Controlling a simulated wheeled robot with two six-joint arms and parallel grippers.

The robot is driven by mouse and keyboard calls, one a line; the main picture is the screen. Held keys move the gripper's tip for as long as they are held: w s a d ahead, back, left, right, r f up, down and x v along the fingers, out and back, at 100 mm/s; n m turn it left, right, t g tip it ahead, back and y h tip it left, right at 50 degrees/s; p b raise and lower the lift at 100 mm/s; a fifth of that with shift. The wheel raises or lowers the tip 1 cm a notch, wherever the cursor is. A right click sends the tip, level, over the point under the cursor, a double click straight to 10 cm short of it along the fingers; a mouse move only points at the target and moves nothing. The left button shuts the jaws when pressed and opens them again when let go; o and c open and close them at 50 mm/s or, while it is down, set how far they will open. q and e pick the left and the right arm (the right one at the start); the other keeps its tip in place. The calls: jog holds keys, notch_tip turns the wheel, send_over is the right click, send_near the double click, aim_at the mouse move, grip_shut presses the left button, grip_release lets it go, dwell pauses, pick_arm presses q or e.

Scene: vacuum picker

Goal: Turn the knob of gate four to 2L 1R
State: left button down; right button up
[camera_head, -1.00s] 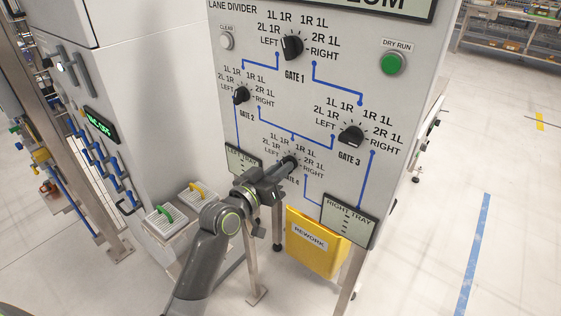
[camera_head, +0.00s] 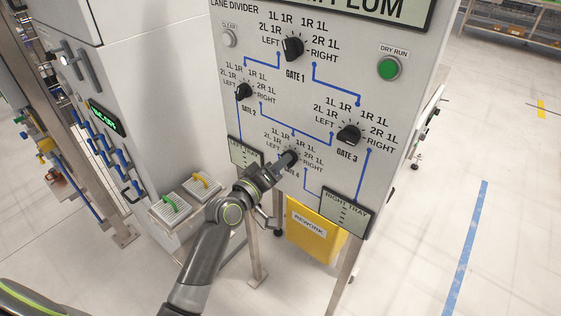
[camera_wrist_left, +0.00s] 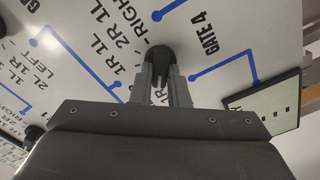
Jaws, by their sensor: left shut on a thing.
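The gate four knob (camera_head: 290,156) is a small dark knob low on the white panel, with position labels fanned above it. My left gripper (camera_head: 284,161) reaches it from the lower left and is shut on it. In the left wrist view the dark knob (camera_wrist_left: 159,60) sits between the two grey fingers of my left gripper (camera_wrist_left: 161,78), with the "GATE 4" lettering to its right. The gripper hides part of the knob and its LEFT-side lettering in the head view. I cannot tell which label the knob points at. My right gripper is not in view.
The gate 1 (camera_head: 293,47), gate 2 (camera_head: 243,91) and gate 3 (camera_head: 349,134) knobs are on the same panel. The left tray display (camera_head: 244,154) and right tray display (camera_head: 345,211) flank gate four. A yellow rework bin (camera_head: 312,238) hangs below.

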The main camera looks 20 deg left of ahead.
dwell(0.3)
pick_arm(q)
jog(key=c, duration=1.4)
grip_release()
jog(key=b+v, duration=0.3)
jog(key=v, duration=1.4)
jog(key=shift+s, duration=0.2)
jog(key=shift+a, duration=0.1)
